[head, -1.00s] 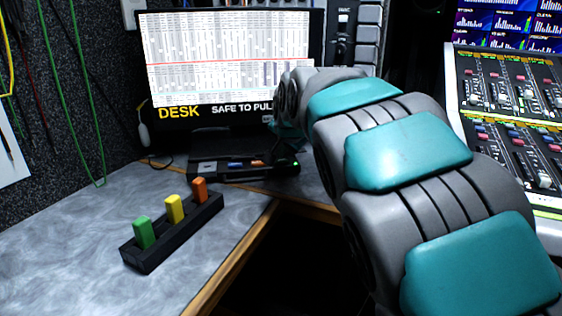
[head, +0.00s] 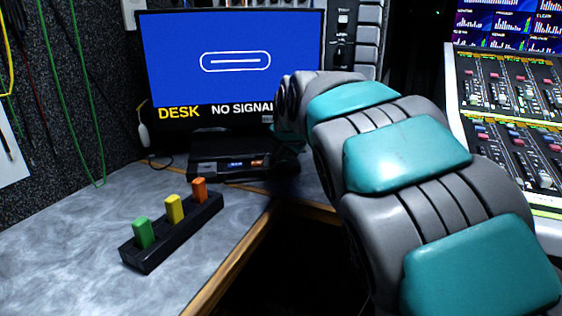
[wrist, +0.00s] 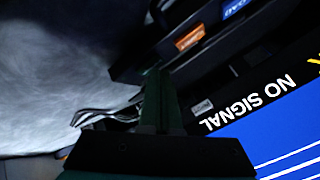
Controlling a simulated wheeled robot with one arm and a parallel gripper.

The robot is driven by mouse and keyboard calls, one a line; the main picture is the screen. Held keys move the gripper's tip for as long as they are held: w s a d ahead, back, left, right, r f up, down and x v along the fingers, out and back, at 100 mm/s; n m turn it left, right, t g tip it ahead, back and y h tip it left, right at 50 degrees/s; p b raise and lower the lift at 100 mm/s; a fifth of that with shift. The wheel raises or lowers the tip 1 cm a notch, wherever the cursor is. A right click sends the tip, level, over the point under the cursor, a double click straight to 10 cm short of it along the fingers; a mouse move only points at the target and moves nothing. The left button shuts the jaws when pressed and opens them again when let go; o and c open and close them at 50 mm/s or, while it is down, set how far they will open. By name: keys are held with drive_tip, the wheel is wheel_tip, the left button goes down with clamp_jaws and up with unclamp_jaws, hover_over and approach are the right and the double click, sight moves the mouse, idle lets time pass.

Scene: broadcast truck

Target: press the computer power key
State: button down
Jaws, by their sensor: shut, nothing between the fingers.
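The computer is a low black box (head: 215,172) on the desk below the monitor, with a blue and an orange label on its front. The monitor (head: 228,62) shows a blue screen, and its strip reads "DESK NO SIGNAL". I cannot make out the power key in either view; the right end of the box is dark. My gripper is mostly hidden behind my arm in the head view. In the wrist view my gripper (wrist: 156,82) is shut and empty, close beside the dark computer front (wrist: 215,45). I cannot tell whether it touches.
A black holder (head: 150,258) with green, yellow and orange sticks stands on the grey desk (head: 75,240). A dark gap opens past the desk's wooden edge (head: 240,262). A mixing console (head: 505,120) is at right. Cables hang on the left wall.

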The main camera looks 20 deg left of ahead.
idle(0.4)
drive_tip(key=shift+r+p, duration=0.5)
drive_tip(key=shift+r, duration=0.25)
drive_tip(key=shift+r+p, duration=1.35)
drive_tip(key=shift+r, duration=1.2)
